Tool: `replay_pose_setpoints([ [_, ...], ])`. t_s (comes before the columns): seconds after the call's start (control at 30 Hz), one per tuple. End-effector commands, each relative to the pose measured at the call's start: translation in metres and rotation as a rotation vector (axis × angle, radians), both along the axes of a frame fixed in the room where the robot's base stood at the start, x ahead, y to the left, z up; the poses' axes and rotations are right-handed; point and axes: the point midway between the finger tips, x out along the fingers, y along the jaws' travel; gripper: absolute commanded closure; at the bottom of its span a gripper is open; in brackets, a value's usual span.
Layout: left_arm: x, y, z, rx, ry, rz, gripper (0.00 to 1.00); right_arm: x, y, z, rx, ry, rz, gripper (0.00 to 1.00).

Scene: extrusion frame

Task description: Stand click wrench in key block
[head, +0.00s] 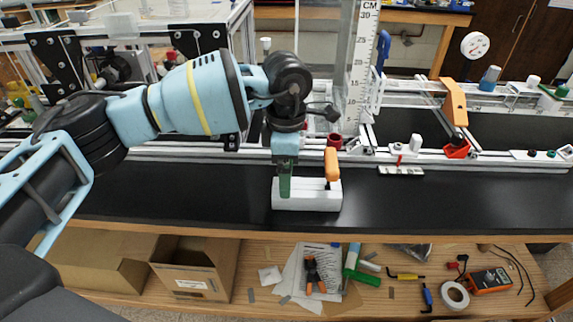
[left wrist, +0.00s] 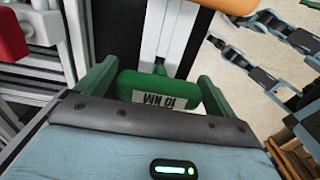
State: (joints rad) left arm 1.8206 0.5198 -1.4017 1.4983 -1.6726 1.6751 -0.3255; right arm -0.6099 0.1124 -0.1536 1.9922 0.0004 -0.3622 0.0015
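The click wrench (left wrist: 160,90) has a green handle with a "10 NM" label. In the left wrist view it fills the space between the two green fingers of my left gripper (left wrist: 158,82), which look shut on it. In the head view my left gripper (head: 285,181) points straight down over the left part of the white key block (head: 308,203), and the near finger mostly hides the wrench. Its fingertips are at the block's top. Whether the wrench's lower end is in a hole is hidden.
An orange-handled tool (head: 331,163) stands upright in the block's right part, close beside my left gripper. Aluminium rails and a red-based orange piece (head: 455,103) are behind. The black bench top (head: 480,200) is clear right of the block. A lower shelf holds tools and boxes.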

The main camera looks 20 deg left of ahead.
Motion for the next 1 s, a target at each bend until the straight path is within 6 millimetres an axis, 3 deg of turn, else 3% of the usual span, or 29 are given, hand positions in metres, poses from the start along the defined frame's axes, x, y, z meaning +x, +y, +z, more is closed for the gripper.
replay_pose_setpoints([
  [0.33, 0.0, 0.0, 0.0, 0.0, 0.0, 0.0, 0.0, 0.005, 0.0, 0.001, 0.0, -0.009, 0.0, 0.64],
  [0.8, 0.001, 0.0, 0.067, -0.001, -0.001, 0.001, 0.0, 0.01, 0.001, 0.001, 0.003, -0.018, -0.003, 0.64],
  [1.0, 0.0, 0.0, 0.078, 0.0, 0.0, 0.0, 0.0, 0.007, 0.001, 0.0, 0.003, -0.013, -0.002, 0.64],
])
